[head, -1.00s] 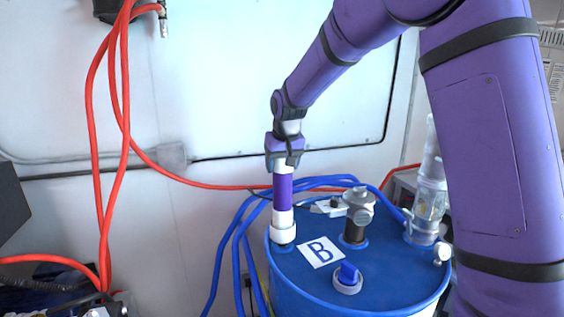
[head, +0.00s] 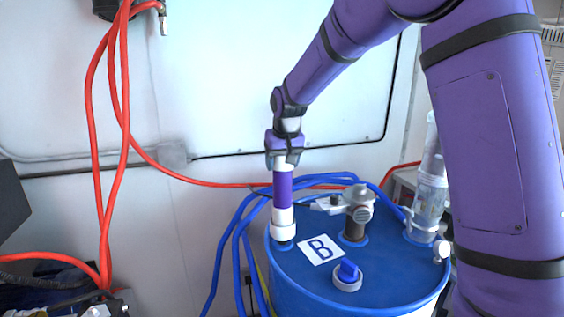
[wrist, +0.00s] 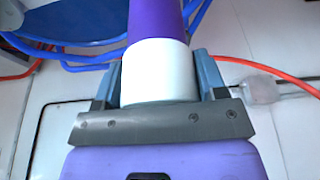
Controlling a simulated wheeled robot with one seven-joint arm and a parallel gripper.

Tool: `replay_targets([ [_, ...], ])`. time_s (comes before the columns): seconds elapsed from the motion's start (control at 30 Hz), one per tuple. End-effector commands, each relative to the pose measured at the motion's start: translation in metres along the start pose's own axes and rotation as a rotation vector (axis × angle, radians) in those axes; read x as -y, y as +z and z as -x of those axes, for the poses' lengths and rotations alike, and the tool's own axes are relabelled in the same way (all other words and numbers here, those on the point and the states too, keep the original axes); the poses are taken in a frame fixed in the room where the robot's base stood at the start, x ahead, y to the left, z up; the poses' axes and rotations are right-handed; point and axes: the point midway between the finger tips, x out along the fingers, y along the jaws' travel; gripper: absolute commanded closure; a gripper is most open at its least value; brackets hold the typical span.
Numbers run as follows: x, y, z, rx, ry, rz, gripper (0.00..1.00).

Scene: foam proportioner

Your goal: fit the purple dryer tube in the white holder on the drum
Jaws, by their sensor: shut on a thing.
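The dryer tube (head: 282,188), purple with white ends, stands upright at the left rim of the blue drum (head: 330,285). Its lower end meets the white holder (head: 282,232) on the drum top; I cannot tell how deep it sits. My gripper (head: 283,163) is above the tube, shut on its white upper end. In the wrist view, the tube's white end (wrist: 159,72) lies between the two fingers of my gripper (wrist: 157,85), with the purple part beyond it. The inside of the holder is hidden.
On the drum top are a metal fitting (head: 358,210), a blue-and-white cap (head: 347,275), and a label marked B (head: 321,249). A clear cylinder (head: 430,190) stands at the right. Blue hoses (head: 235,240) run behind and left. Red hoses (head: 125,90) hang at left.

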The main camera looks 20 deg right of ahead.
Motion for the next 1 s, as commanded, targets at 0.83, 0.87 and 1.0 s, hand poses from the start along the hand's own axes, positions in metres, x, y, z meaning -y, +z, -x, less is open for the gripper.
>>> replay_targets([
  [0.83,0.0,0.002,-0.008,-0.001,0.0,0.0,0.89],
  [0.87,0.0,0.002,-0.009,-0.001,0.0,0.0,0.89],
  [1.0,0.0,0.003,-0.011,0.0,0.0,0.0,0.89],
])
